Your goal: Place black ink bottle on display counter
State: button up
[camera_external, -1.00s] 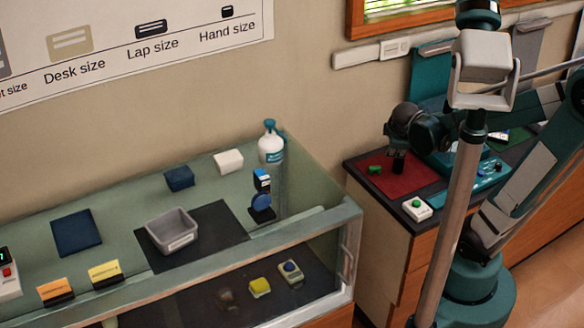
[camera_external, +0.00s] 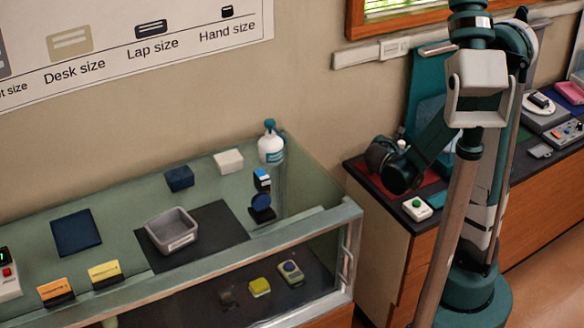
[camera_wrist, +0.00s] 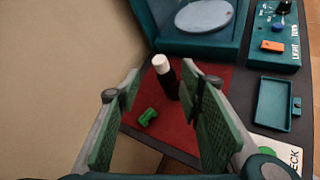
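The black ink bottle (camera_wrist: 168,84), dark with a white cap, stands upright on the red mat (camera_wrist: 180,132) in the wrist view. My gripper (camera_wrist: 160,76) is open, with green-padded fingers to the left and right. The bottle shows beyond and between the fingertips, closer to the right one; I cannot tell the remaining distance. In the external view my gripper (camera_external: 390,162) is low over the mat on the right-hand bench and hides most of the bottle. The glass-topped display counter (camera_external: 122,228) is at the left of that view, across a gap from the bench.
A small green object (camera_wrist: 147,117) lies on the mat left of the bottle. A teal tray (camera_wrist: 272,103) and a control panel (camera_wrist: 277,30) are to the right. On the counter, a grey bin (camera_external: 172,232) sits on a dark mat, and a white bottle (camera_external: 271,146) stands behind.

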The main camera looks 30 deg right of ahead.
jog(key=shift+w+d+f+n+t+h+b, duration=0.15)
jog(key=shift+f+n+t+h+b, duration=0.15)
jog(key=shift+n+h, duration=0.5)
jog(key=shift+w+d+f+n+t+h+b, duration=0.1)
jog(key=shift+w+f+n+t+h+b, duration=0.2)
jog(key=shift+n, duration=0.9)
jog(key=shift+s, duration=0.15)
jog(key=shift+d, duration=0.1)
jog(key=shift+b+x, duration=0.3)
jog(key=shift+x, duration=0.95)
jog(key=shift+d+f, duration=0.1)
jog(key=shift+f, duration=0.05)
jog(key=shift+b+x, duration=0.75)
jog(key=shift+x, duration=1.75)
jog(key=shift+c, duration=0.4)
grip_shut()
